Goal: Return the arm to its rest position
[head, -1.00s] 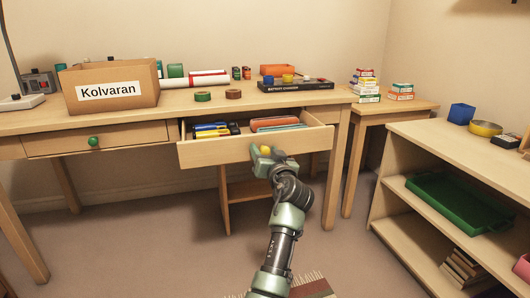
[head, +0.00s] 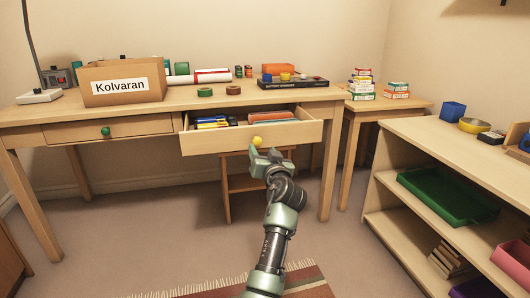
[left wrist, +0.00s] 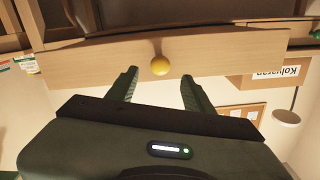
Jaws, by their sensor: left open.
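My left gripper (head: 266,156) is open and empty in front of the pulled-out desk drawer (head: 215,143). The drawer's round yellow knob (head: 256,141) shows just beyond the fingertips. In the left wrist view, the knob (left wrist: 160,65) lies between the directions of the two spread fingers (left wrist: 158,82), past their tips and not gripped. My left arm reaches up from the bottom of the head view. My right gripper is not in view.
The open drawer holds blue, yellow and red items. The desk (head: 60,113) bears a box labelled Kolvaran (head: 122,86). A shelf unit (head: 440,142) with a green tray (head: 447,196) stands at right. A striped rug (head: 305,281) lies below; the floor before the desk is clear.

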